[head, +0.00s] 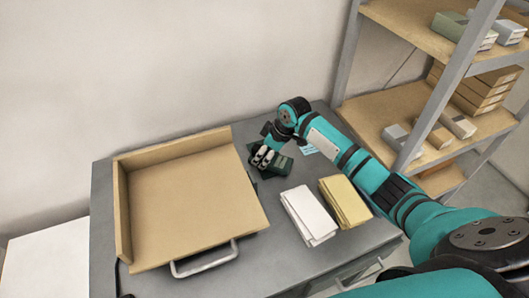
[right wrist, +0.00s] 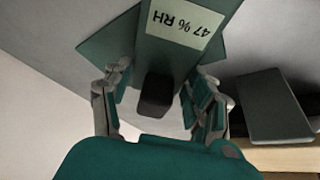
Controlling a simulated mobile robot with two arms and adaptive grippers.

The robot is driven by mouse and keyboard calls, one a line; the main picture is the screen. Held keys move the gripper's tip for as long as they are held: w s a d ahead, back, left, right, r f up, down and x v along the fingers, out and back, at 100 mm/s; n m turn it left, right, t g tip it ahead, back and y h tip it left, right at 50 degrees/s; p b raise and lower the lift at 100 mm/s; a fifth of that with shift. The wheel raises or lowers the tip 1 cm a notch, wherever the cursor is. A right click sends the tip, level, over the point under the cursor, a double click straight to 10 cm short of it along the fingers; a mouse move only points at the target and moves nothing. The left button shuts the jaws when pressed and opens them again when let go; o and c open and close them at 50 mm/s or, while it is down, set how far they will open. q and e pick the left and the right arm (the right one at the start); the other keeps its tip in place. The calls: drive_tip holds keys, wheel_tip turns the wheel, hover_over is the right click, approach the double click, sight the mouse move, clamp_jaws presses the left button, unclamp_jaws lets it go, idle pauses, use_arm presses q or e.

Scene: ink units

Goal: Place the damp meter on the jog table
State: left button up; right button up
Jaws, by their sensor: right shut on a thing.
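The damp meter (head: 280,164) is a dark green device at the back of the grey cabinet top, right of the jog table. In the right wrist view it is the green body (right wrist: 150,48) with a pale display reading "47 % RH". My right gripper (head: 263,156) is shut on it, with a finger on either side in the right wrist view (right wrist: 158,105). I cannot tell whether the meter touches the cabinet top. The jog table (head: 185,205) is a tan tray with raised walls at its back and left and a metal handle in front; it is empty. My left gripper is not in view.
A white paper stack (head: 308,214) and a yellow one (head: 345,200) lie on the grey cabinet top (head: 245,270), right of the jog table. A shelf rack (head: 425,110) with boxes stands at the right. A wall is close behind.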

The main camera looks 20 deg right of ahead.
sight(278, 161)
drive_tip(key=shift+w, duration=0.1)
drive_tip(key=o, duration=1.3)
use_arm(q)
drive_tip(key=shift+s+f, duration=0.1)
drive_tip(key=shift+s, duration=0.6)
use_arm(e)
drive_tip(key=shift+d+r, duration=0.1)
drive_tip(key=shift+r, duration=0.2)
use_arm(q)
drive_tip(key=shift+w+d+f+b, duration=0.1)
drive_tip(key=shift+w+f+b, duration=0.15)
drive_tip(key=shift+b, duration=0.05)
use_arm(e)
drive_tip(key=v, duration=1.1)
drive_tip(key=shift+r, duration=0.25)
